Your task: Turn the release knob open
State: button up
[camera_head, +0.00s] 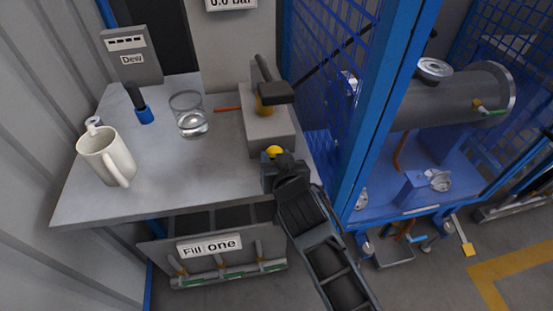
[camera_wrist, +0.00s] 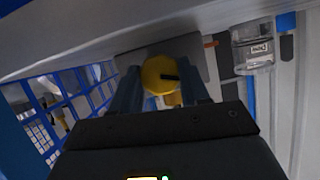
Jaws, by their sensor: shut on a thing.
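The yellow release knob (camera_head: 273,151) is on the front of a grey block (camera_head: 258,124) near the right edge of the table. My gripper (camera_head: 276,158) reaches up from below at this front face. In the wrist view, the round yellow knob (camera_wrist: 158,74) sits between the two blue-grey fingers of my gripper (camera_wrist: 164,84), which are shut on it. A dark mark shows on the knob's face. The fingers hide part of the knob in the head view. The block carries a black-handled lever (camera_head: 272,92) on top.
The grey table (camera_head: 170,165) holds a cream mug (camera_head: 106,157), a glass with clear liquid (camera_head: 189,116) and a black-and-blue tool (camera_head: 139,103). A blue mesh cage (camera_head: 355,130) stands close to the right of my arm. A bin labelled "Fill one" (camera_head: 209,246) is below the table.

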jog(key=shift+a+n+t+h+b, duration=0.1)
jog(key=shift+n+t+h+b, duration=0.2)
jog(key=shift+n+h+b, duration=0.9)
jog(key=shift+n, duration=0.3)
jog(key=o, duration=1.1)
jog(key=shift+c, duration=0.2)
jog(key=v, duration=0.8)
